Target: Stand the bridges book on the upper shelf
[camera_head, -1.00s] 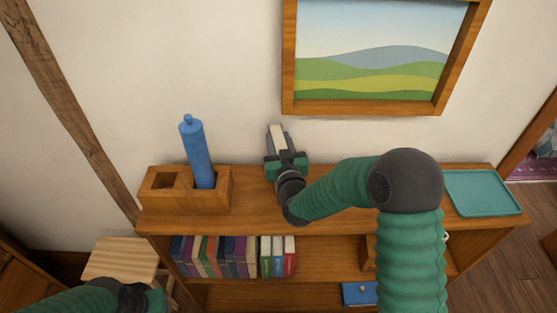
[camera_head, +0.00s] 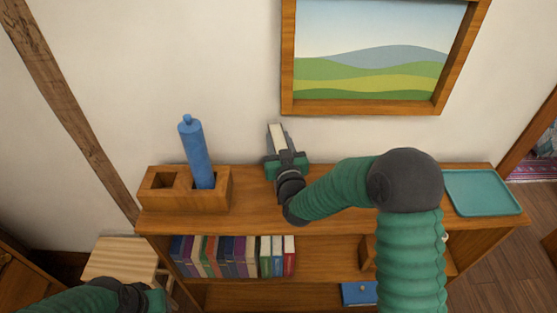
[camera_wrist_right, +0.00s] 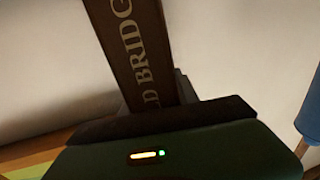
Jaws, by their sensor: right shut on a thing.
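The bridges book (camera_head: 276,136) is in my right gripper (camera_head: 286,158), above the back of the bookcase top near the wall. In the right wrist view the book (camera_wrist_right: 137,45) shows a dark brown spine with part of the word "BRIDGE", and it rises tilted from the jaws (camera_wrist_right: 150,118). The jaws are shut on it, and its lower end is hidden. The shelf below the bookcase top (camera_head: 325,248) holds a row of upright books at its left. My left gripper (camera_head: 150,300) is at the bottom left, partly cut off, and its fingers do not show clearly.
A wooden holder (camera_head: 215,198) with a blue bottle (camera_head: 195,150) stands on the top at left. A teal tray (camera_head: 482,192) lies at the right end. A framed picture (camera_head: 365,108) hangs above. A blue book (camera_head: 358,293) lies low down. A stool (camera_head: 120,258) stands left.

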